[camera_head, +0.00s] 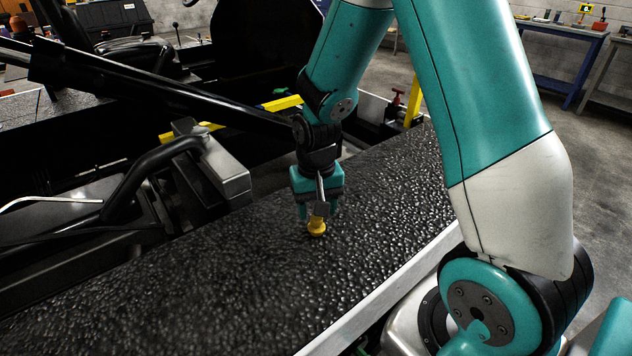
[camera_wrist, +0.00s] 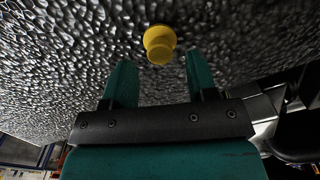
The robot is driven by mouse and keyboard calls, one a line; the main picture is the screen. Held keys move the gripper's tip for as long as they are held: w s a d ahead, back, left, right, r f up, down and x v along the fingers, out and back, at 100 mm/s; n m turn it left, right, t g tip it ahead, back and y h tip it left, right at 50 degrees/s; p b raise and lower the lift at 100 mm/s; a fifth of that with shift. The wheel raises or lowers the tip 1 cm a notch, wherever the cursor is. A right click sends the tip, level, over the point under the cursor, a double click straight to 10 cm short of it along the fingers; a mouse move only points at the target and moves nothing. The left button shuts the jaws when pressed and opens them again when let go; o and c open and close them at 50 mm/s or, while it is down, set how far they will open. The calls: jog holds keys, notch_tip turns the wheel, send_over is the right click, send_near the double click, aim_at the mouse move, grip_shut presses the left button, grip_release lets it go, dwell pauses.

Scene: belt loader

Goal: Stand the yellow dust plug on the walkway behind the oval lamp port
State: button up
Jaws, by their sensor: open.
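The yellow dust plug (camera_head: 316,228) stands on the black bumpy surface (camera_head: 260,290), directly below my gripper (camera_head: 318,207) in the head view. In the wrist view the plug (camera_wrist: 160,44) shows a round flange and a narrower body. It lies just past the fingertips and roughly between their lines. My gripper (camera_wrist: 160,72) is open, with its teal fingers apart and nothing held. The fingers partly cover the plug's top in the head view. I cannot make out the oval lamp port for certain in either view.
A grey metal housing (camera_head: 222,168) and a black curved tube (camera_head: 135,190) are left of the surface. A long black bar (camera_head: 170,92) crosses above it. A pale rail (camera_head: 400,285) edges the near side. The surface around the plug is clear.

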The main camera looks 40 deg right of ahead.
notch_tip(320, 180, up, 8)
jog(key=r, duration=0.1)
jog(key=s+a+r+n+y, duration=0.2)
jog(key=s+a+r+n, duration=0.2)
jog(key=s+a, duration=0.4)
jog(key=s+a+r+n+y, duration=0.2)
jog(key=s+a+r+n, duration=0.3)
jog(key=s+a+n, duration=0.2)
jog(key=s+a, duration=0.2)
jog(key=shift+s+r+n, duration=0.3)
jog(key=shift+s, duration=0.05)
